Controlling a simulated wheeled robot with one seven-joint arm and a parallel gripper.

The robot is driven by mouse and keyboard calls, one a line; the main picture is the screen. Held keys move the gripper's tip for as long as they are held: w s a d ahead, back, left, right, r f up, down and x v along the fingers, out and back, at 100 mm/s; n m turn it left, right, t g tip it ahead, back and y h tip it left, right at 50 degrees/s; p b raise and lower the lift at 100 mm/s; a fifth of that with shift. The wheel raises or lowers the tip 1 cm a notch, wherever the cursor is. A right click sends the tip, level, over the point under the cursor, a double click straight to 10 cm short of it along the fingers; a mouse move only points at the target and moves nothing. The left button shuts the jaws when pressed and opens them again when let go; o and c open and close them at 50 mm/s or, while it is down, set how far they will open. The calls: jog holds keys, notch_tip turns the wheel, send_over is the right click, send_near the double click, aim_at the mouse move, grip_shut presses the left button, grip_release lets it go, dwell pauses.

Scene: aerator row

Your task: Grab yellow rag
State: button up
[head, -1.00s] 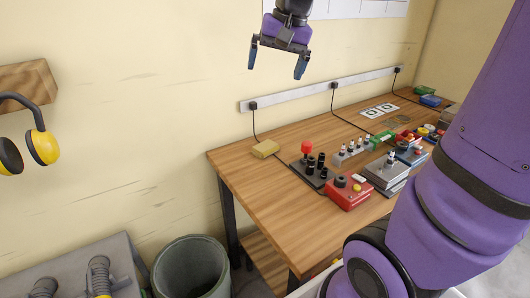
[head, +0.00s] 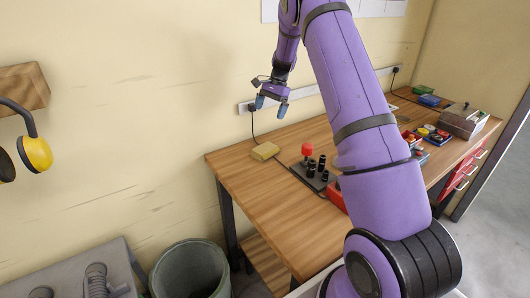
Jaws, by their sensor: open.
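A black block with dark pegs and a red knob (head: 307,150) stands right of the rag. A power strip (head: 310,91) with cords runs along the wall. A grey bin (head: 190,272) stands at the bench's left. The bench's front left is clear.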

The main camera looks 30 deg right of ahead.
jog(key=m, duration=0.1)
send_near(266, 148)
notch_tip(266, 148, up, 2)
jog(key=shift+g, duration=0.3)
jog(key=shift+w+d+x, duration=0.1)
jog(key=shift+w+x, duration=0.05)
jog(key=shift+x, duration=1.75)
jog(key=shift+w+d+x, duration=0.1)
jog(key=shift+w+x, duration=0.1)
jog(key=shift+x, duration=1.7)
jog(key=shift+w+d+x, duration=0.1)
jog(key=shift+w+x, duration=0.05)
jog(key=shift+x, duration=1.8)
jog(key=shift+s+a+f, duration=0.1)
jog(key=shift+f, duration=0.25)
jog(key=c, duration=0.9)
